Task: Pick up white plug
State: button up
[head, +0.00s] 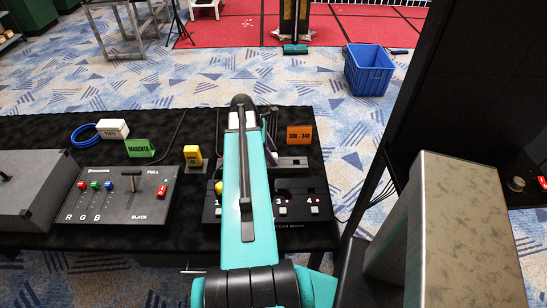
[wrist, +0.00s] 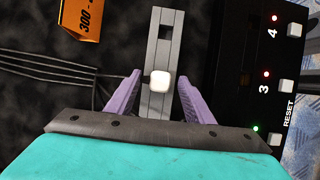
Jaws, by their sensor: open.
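The white plug (wrist: 160,81) is a small, rounded white block on a grey strip (wrist: 157,125) in the wrist view. The strip has a dark square hole (wrist: 166,32) beyond the plug. My gripper (wrist: 159,77) is open, with one purple finger on each side of the plug and a visible gap to each. Whether the fingers are level with the plug or above it, I cannot tell. In the head view my arm hides the plug, and part of the grey strip (head: 292,164) shows to its right.
The black patch box (head: 297,209) with numbered buttons lies beside the strip. An orange card (head: 299,135) stands behind it. Thin black cables (wrist: 50,68) run left of the strip. A control panel (head: 118,195), green card (head: 139,148) and yellow block (head: 193,156) are on the table's left.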

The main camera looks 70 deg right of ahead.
jog(key=shift+x, duration=0.8)
jog(key=shift+c, duration=0.2)
jog(key=c, duration=1.1)
